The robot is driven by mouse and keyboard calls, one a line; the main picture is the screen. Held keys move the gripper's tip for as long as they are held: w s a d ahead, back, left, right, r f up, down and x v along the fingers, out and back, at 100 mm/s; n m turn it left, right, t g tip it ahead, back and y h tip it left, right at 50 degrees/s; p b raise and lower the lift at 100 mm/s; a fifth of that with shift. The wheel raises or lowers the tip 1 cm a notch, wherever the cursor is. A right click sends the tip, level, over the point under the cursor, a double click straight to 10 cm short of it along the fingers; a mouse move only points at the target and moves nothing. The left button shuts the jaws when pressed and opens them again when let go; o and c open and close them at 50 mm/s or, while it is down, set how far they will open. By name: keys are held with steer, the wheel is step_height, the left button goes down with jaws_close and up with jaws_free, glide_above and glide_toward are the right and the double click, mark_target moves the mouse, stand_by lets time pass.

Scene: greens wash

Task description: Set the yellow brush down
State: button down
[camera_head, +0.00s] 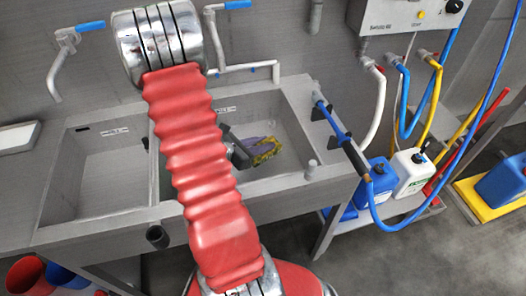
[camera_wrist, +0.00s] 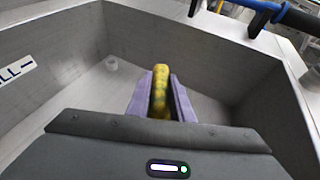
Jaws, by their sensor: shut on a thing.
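The yellow brush (camera_wrist: 159,88) is held between the two purple fingers of my gripper (camera_wrist: 161,95) in the wrist view. It stands out as a mottled yellow strip between them. In the head view, the yellow brush (camera_head: 265,152) and the purple fingers of my gripper (camera_head: 257,145) show inside the right basin of the steel sink (camera_head: 290,95). My red arm hides part of the sink. I cannot tell whether the brush touches the basin floor.
A left basin (camera_head: 100,175) lies beside the right one. A blue spray hose (camera_head: 333,125) hangs at the sink's right edge. Blue (camera_head: 378,178) and white (camera_head: 410,170) canisters stand on a shelf to the right. Blue-handled taps (camera_head: 88,27) are on the back wall.

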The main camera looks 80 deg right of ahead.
steer(key=shift+f, duration=0.15)
steer(key=shift+f, duration=1.95)
steer(key=c, duration=1.6)
jaws_free()
steer(key=shift+o, duration=0.2)
steer(key=shift+a, duration=0.1)
steer(key=v, duration=1.2)
steer(key=shift+r, duration=0.1)
